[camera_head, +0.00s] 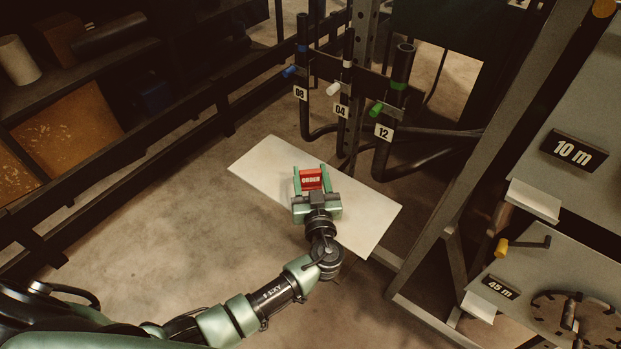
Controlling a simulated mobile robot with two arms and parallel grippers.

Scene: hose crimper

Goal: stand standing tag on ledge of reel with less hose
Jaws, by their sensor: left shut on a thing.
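A red tag (311,180) reading "ORDER" is held between the green fingers of my left gripper (312,176), above a pale board (268,158). I cannot tell whether the tag touches the board. At the right are two reel panels with number plates: the upper plate (574,150) reads "10 m", the lower plate (500,287) reads "45 m". A pale ledge (533,201) juts out below the 10 m plate. Another pale ledge (479,307) sits below the 45 m plate. My right gripper is out of view.
Hoses with tags 09 (300,93), 04 (340,110) and 12 (384,132) hang behind the board. A dark rack upright (470,170) stands between board and reels. A yellow-knobbed crank (502,247) sticks out near the lower panel. Shelves stand at left; the floor (150,230) is clear.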

